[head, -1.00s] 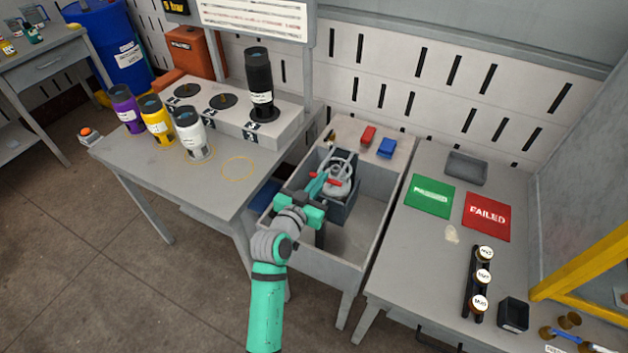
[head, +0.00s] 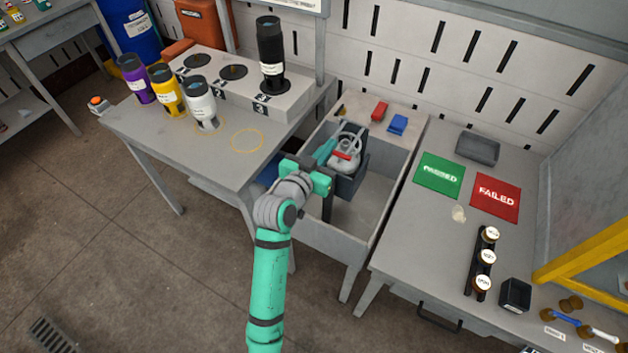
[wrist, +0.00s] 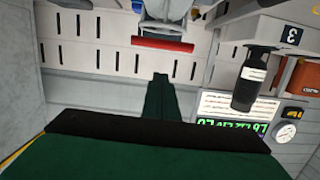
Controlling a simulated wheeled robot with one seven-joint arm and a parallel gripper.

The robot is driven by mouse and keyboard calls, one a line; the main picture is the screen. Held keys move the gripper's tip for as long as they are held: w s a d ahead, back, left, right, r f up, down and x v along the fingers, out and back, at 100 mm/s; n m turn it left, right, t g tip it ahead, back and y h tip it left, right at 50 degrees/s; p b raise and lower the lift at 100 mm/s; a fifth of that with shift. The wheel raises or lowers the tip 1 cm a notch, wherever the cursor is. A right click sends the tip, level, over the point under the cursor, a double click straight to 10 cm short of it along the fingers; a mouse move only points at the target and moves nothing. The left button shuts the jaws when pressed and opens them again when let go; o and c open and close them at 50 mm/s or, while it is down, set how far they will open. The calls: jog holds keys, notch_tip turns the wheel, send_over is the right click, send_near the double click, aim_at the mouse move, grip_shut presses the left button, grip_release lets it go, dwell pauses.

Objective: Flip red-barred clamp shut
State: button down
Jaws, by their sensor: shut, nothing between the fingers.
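The clamp's red bar (head: 341,155) shows in the head view in front of the clamp's grey metal body (head: 347,140), in the middle bin. The bar also shows in the wrist view (wrist: 163,45), lying crosswise near the top with grey metal behind it. My gripper (head: 327,152) is shut and empty, just left of the bar in the head view. Its dark closed fingers (wrist: 160,78) point toward the bar in the wrist view, with a visible gap in the picture. Part of the clamp is hidden by my gripper and the bar's left end is hard to make out.
The grey bin (head: 374,215) surrounds the clamp with raised walls. A red block (head: 380,110) and a blue block (head: 397,123) sit on its back ledge. A black cylinder (head: 270,55) stands on the left table's raised block. The bin's front floor is clear.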

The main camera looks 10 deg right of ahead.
jog(key=s+a+f, duration=0.5)
jog(key=s, duration=0.1)
jog(key=shift+a, duration=0.3)
dwell(0.4)
jog(key=shift+s+a, duration=0.1)
dwell(0.4)
